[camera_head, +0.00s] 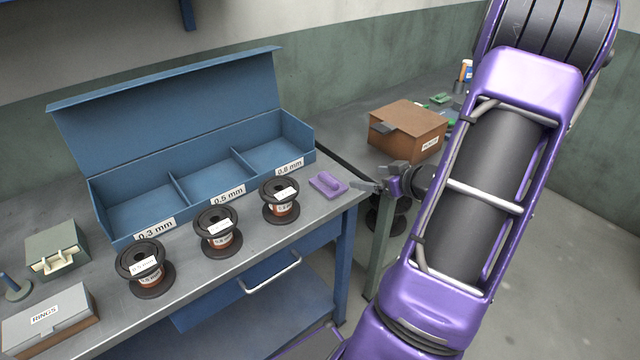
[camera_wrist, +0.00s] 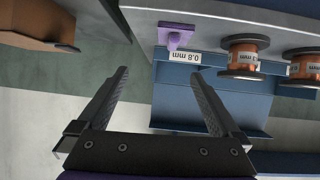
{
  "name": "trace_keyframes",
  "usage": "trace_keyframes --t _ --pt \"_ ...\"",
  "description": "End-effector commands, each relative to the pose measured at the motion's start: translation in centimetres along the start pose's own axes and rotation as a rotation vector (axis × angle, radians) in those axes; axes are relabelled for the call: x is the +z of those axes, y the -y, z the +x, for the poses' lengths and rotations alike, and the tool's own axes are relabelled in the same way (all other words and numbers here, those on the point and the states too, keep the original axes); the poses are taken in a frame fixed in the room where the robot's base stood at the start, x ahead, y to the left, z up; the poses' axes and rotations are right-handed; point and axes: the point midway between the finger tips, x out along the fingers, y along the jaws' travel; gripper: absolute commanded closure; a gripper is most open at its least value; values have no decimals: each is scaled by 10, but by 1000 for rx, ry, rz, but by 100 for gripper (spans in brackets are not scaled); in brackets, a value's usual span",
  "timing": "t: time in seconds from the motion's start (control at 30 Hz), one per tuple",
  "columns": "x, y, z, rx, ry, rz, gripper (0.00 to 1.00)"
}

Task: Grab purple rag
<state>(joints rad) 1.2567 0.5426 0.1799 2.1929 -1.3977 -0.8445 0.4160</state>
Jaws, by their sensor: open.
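The purple rag (camera_head: 327,184) lies on the grey workbench at its right front corner, right of the 0.8 mm compartment. It looks like a flat purple piece with a raised part on top. It also shows at the top of the wrist view (camera_wrist: 177,33), beyond the fingers. My gripper (camera_head: 366,187) is just right of the rag, past the bench's end, apart from it. In the wrist view its two fingers (camera_wrist: 160,88) are spread wide with nothing between them.
A blue three-compartment box (camera_head: 207,187) with raised lid stands behind the rag. Three copper spools (camera_head: 281,202) stand in front of it. A brown box (camera_head: 408,130) sits on the other bench behind my gripper. A grey RINGS box (camera_head: 50,318) is at far left.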

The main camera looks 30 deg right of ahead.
Motion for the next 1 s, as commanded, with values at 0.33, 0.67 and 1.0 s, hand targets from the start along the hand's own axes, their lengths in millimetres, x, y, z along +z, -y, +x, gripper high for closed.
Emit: trace_keyframes --t 0.33,0.67,1.0 --pt "13 18 22 -64 -10 0 0" --pt "12 21 92 -61 -10 0 0" --pt "11 22 122 -59 -10 0 0"
